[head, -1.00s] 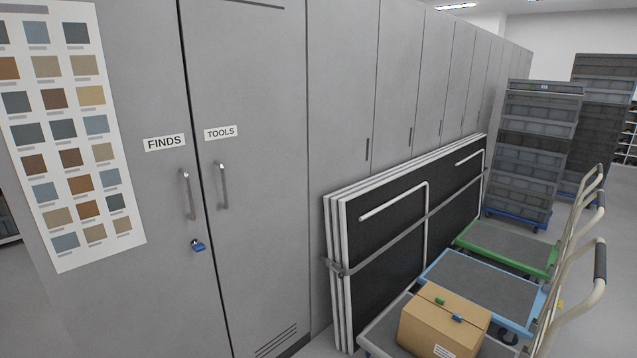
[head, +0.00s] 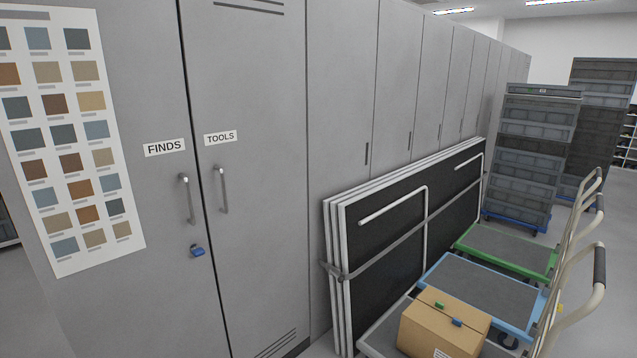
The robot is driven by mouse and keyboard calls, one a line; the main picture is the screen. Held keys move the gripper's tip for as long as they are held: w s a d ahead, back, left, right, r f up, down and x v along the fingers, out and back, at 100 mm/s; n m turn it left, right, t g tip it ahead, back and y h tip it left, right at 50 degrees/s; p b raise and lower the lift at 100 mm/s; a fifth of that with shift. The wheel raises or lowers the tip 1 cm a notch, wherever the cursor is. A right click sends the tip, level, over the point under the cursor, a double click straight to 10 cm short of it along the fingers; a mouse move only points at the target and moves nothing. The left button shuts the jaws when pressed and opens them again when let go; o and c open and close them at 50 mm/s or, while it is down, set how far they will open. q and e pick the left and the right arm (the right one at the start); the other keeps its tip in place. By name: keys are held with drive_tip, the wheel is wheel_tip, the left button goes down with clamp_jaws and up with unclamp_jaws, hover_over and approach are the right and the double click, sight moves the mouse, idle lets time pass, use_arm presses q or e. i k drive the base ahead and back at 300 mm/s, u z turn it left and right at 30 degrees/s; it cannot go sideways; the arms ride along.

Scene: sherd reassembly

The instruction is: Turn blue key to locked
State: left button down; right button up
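A blue key (head: 198,252) sits in a lock on the grey cabinet door labelled FINDS (head: 165,147), below that door's vertical handle (head: 187,199). Its blue head sticks out and looks roughly level, tilted slightly in the picture. No locked or unlocked marking can be made out at this size. The door beside it is labelled TOOLS (head: 221,138) and has its own handle (head: 221,190). Both doors look closed. Neither of my grippers is in view.
Folded panels (head: 385,237) lean on the cabinets to the right.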

sight(197, 252)
drive_tip(key=z, duration=1)
drive_tip(key=i, duration=2)
drive_tip(key=u, duration=1.25)
